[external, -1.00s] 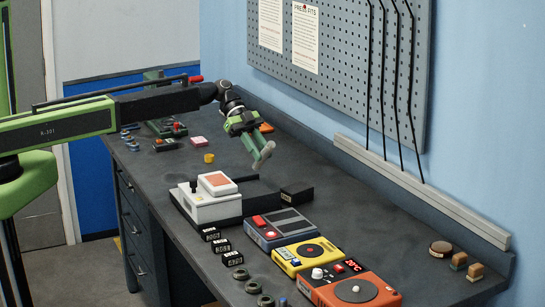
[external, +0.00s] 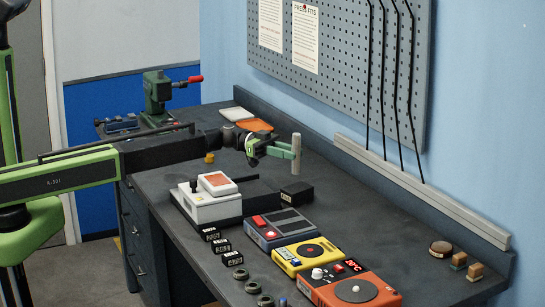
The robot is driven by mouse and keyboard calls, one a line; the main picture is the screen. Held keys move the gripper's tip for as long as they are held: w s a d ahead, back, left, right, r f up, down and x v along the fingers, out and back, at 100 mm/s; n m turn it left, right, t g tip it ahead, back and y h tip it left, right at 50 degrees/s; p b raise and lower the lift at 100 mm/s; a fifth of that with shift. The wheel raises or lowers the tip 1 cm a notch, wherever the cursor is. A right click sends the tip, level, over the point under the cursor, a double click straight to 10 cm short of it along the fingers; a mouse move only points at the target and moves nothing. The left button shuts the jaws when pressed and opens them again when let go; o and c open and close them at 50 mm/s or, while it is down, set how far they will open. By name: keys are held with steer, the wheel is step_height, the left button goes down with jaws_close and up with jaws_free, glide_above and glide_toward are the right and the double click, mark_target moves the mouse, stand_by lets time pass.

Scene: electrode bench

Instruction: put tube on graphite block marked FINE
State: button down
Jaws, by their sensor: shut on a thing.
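My gripper (external: 291,152) has green fingers and is shut on a pale beige tube (external: 297,139). The tube stands upright in the fingers towards the back of the bench. I cannot tell whether its lower end touches the bench. A larger dark block (external: 297,193) stands in front of the tube, beside the white device. The lettering is too small to tell which block reads FINE.
A white device (external: 212,205) with an orange-red top stands mid-bench. Blue (external: 280,230), yellow (external: 303,254) and orange (external: 350,288) instruments line up to the right. A green press (external: 157,92) stands at the far left. The dark bench (external: 370,215) behind the instruments is clear.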

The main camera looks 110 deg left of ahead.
steer(key=a+f+b, duration=0.1)
steer(key=f, duration=0.1)
steer(key=a+f+b, duration=0.1)
steer(key=f+b, duration=0.1)
steer(key=a+f+b, duration=0.1)
steer(key=f+b, duration=0.1)
steer(key=shift+s+f, duration=0.1)
steer(key=shift+f, duration=0.1)
steer(key=shift+r, duration=0.3)
steer(key=shift+f, duration=0.25)
steer(key=c, duration=1.2)
jaws_free()
steer(key=shift+r, duration=0.1)
steer(key=shift+r, duration=0.15)
steer(key=v, duration=1.2)
steer(key=shift+a, duration=0.1)
